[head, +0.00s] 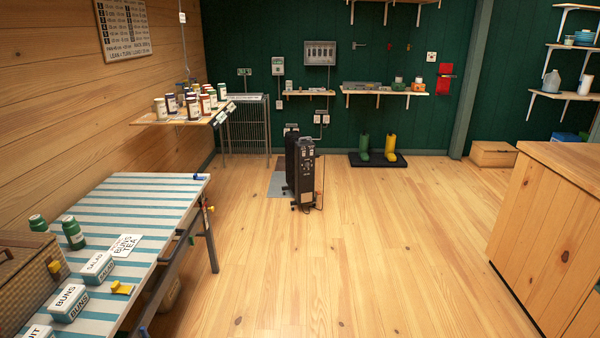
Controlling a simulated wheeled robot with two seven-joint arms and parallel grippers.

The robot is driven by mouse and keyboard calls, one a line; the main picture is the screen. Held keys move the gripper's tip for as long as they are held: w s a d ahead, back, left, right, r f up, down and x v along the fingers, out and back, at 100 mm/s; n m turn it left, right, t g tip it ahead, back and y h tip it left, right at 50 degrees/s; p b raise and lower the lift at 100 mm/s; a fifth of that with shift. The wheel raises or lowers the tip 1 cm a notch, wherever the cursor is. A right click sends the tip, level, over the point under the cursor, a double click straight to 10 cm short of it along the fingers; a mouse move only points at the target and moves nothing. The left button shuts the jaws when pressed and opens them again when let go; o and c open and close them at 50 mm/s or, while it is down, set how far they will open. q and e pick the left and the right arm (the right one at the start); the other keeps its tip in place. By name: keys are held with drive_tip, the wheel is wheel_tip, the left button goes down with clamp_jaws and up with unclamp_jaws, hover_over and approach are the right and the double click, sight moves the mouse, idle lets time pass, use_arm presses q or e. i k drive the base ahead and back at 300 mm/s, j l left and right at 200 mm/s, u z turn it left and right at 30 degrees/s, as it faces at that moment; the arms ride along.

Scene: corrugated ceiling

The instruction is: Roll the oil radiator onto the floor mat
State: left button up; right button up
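A black oil radiator (305,176) stands upright on the wooden floor in the middle distance, a little left of the far wall's centre. A second dark upright part (291,158) shows close behind it on its left; I cannot tell whether it belongs to the same radiator. A grey floor mat (277,184) lies just left of the radiator, partly hidden by it. I cannot tell whether any wheels touch the mat. A thin cord (322,190) hangs at the radiator's right side. Neither of my grippers is in view.
A striped table (140,212) with tins and jars fills the left front. A wooden counter (555,215) stands at the right. A black tray (378,160) with green and yellow boots lies by the far wall. The floor (400,250) between table and counter is clear.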

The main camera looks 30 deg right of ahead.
sight(300, 179)
drive_tip(key=i+l+z, duration=0.3)
drive_tip(key=i, duration=0.2)
drive_tip(key=i+l+z, duration=0.35)
drive_tip(key=i, duration=0.2)
drive_tip(key=i+z, duration=0.3)
drive_tip(key=i, duration=2.7)
